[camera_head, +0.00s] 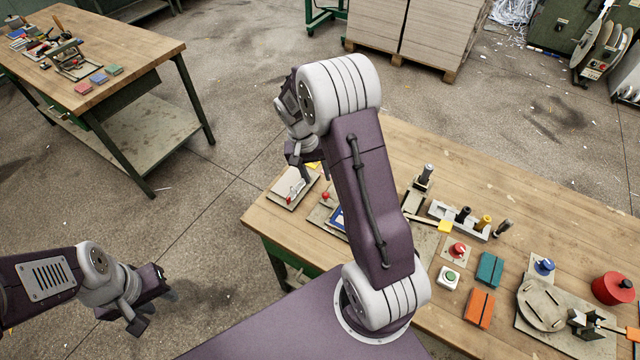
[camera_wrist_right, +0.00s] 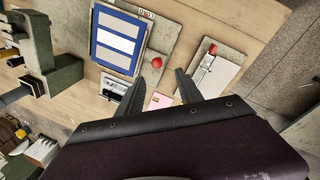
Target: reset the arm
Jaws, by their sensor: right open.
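My right arm rises in the middle of the head view and bends over the near left part of the wooden workbench (camera_head: 560,210). My right gripper (camera_head: 306,170) hangs above the bench's left end, partly hidden by its own wrist. In the right wrist view its two fingers (camera_wrist_right: 160,86) are apart with nothing between them. Below them are a blue-framed panel (camera_wrist_right: 97,42) with pale strips, a red knob (camera_wrist_right: 157,63) and a plate with a red-tipped lever (camera_wrist_right: 207,66). My left gripper (camera_head: 152,308) is at the lower left, over the floor; its finger gap is unclear.
The bench carries a red button (camera_head: 458,250), a green button (camera_head: 449,278), teal (camera_head: 489,269) and orange (camera_head: 479,307) blocks, a round fixture (camera_head: 544,305) and a red cylinder (camera_head: 613,288). Another table (camera_head: 150,48) stands far left. Open floor (camera_head: 190,220) lies between.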

